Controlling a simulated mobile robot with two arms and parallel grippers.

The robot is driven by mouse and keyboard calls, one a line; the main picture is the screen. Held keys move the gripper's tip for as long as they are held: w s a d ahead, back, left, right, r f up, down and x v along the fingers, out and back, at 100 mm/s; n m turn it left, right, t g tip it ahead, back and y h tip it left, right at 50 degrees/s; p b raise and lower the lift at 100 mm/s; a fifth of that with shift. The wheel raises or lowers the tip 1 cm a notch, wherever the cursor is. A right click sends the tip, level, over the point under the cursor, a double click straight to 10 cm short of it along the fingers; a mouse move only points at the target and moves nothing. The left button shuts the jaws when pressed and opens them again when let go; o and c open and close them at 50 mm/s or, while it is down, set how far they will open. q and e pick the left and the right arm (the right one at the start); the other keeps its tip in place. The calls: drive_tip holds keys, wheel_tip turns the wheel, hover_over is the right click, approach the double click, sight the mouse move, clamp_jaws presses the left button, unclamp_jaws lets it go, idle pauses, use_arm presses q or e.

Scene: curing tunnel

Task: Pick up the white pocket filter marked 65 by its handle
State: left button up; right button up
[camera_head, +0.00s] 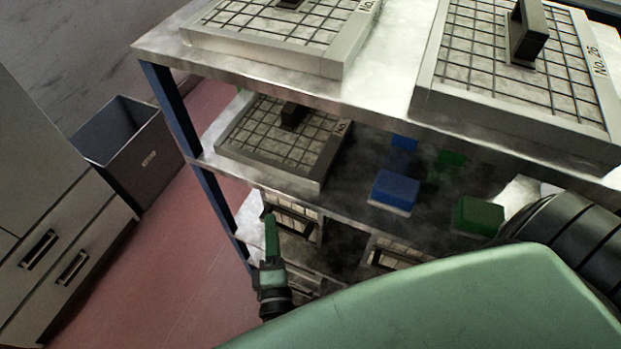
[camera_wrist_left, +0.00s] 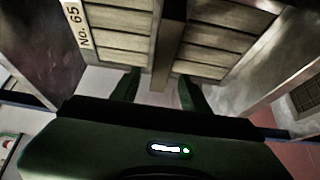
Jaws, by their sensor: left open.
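The pocket filter marked No. 65 (camera_wrist_left: 117,43) fills the upper part of the left wrist view, with its label at the upper left. Its pale ribbed panels lie on both sides of a dark bar handle (camera_wrist_left: 168,40). My left gripper (camera_wrist_left: 158,84) is open and empty, its two green fingers pointing at the filter, one on each side of the handle's line. I cannot tell whether the handle is between the fingertips or just beyond them. In the head view my left gripper (camera_head: 269,217) is at the left end of the rack's lower shelf, by a pale filter (camera_head: 300,220) whose marking is unreadable.
Gridded panel filters lie on the rack's top (camera_head: 290,47), including No. 26 (camera_head: 480,50), and on the middle shelf (camera_head: 268,140). Blue (camera_head: 396,187) and green (camera_head: 478,214) blocks stand beside them. A grey bin (camera_head: 150,165) and drawers (camera_head: 70,250) stand left. Pink floor between is clear.

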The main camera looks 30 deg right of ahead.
use_arm(q)
drive_tip(key=shift+x, duration=1.4)
clamp_jaws()
drive_tip(key=shift+r, duration=0.1)
